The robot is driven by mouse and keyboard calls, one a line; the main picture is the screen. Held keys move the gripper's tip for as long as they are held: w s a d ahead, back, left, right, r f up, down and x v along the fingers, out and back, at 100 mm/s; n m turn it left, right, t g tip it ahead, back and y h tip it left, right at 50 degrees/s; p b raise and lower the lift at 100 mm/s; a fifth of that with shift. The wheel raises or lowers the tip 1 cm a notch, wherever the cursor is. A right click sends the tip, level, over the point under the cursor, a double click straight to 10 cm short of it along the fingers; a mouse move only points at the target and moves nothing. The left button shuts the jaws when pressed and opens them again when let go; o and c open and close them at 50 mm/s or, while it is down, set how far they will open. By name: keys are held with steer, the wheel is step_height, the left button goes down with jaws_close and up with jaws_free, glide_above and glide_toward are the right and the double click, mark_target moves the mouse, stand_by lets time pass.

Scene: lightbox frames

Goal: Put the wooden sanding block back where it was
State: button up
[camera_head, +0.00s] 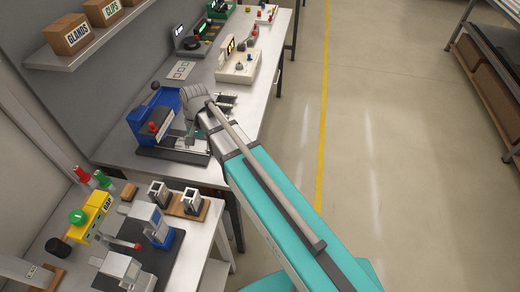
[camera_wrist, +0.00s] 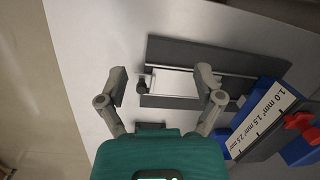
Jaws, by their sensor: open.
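I cannot make out the wooden sanding block for certain. A small brown block (camera_head: 129,191) lies on the near bench in the head view; it is too small to tell whether it is the sanding block. My gripper (camera_wrist: 161,82) is open in the wrist view, its two fingers spread apart with no block between them. Below and beyond the fingers is a dark grey railed fixture (camera_wrist: 215,53) with a pale strip between its rails. In the head view the arm reaches over the far bench, and its end hides part of the blue machine there.
The blue machine (camera_head: 166,101), marked with wire sizes in the wrist view (camera_wrist: 270,108), stands close to my gripper's right there. A yellow box (camera_head: 92,217) and several metal fixtures crowd the near bench (camera_head: 197,248). A shelf (camera_head: 95,40) holds labelled boxes.

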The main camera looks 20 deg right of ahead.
steer(key=s+d+n, duration=0.1)
steer(key=s+d, duration=0.2)
steer(key=d, duration=0.7)
steer(key=s+d+n+t+h, duration=0.1)
steer(key=s+d, duration=0.3)
steer(key=d, duration=0.5)
steer(key=shift+s+d+f+n+t+h, duration=0.15)
steer(key=shift+s+d+n+t+h, duration=0.15)
steer(key=shift+d+n, duration=0.1)
